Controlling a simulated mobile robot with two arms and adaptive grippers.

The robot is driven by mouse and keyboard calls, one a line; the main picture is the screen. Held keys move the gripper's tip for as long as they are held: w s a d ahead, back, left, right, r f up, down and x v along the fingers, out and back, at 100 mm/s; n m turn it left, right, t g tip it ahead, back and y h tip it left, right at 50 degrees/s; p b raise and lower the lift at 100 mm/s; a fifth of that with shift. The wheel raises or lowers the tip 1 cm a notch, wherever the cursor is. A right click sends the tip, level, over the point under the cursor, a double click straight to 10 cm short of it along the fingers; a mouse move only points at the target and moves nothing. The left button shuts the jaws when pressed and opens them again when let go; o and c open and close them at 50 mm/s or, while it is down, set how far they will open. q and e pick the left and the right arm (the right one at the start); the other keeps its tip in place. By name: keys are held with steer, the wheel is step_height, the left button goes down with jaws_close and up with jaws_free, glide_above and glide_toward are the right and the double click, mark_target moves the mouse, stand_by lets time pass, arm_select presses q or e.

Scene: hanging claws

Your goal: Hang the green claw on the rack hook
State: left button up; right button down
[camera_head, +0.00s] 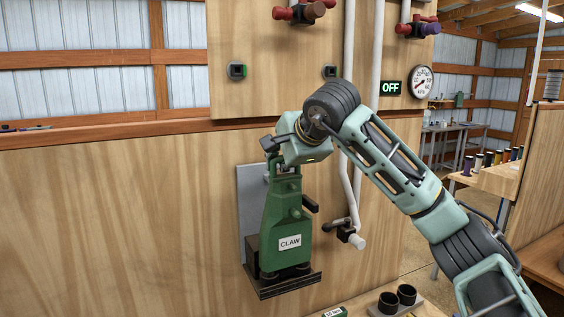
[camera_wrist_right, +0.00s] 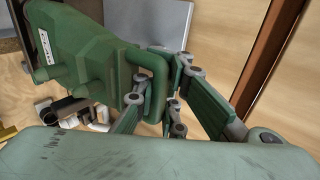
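The green claw (camera_head: 283,228), with a white CLAW label, stands nearly upright against a grey metal plate (camera_head: 249,205) on the wooden wall, above a dark ledge (camera_head: 285,286). My right gripper (camera_head: 272,146) is at the claw's top. In the right wrist view, the claw (camera_wrist_right: 85,60) is at the left, and the fingers of my right gripper (camera_wrist_right: 170,100) close around its loop handle (camera_wrist_right: 158,70). The rack hook is hidden behind the claw and gripper, so I cannot tell if the handle is on it. My left gripper is out of view.
A white pipe with a valve (camera_head: 347,232) runs just right of the claw. Black cups (camera_head: 398,298) stand on a low wooden surface at the bottom. An OFF sign (camera_head: 390,88) and a gauge (camera_head: 420,81) are above my right arm. The wall left of the claw is clear.

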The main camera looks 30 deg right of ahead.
steer(key=c, duration=1.9)
jaws_free()
steer(key=shift+o, duration=0.7)
steer(key=shift+s+f, duration=0.1)
steer(key=shift+f, duration=0.05)
steer(key=v, duration=1.2)
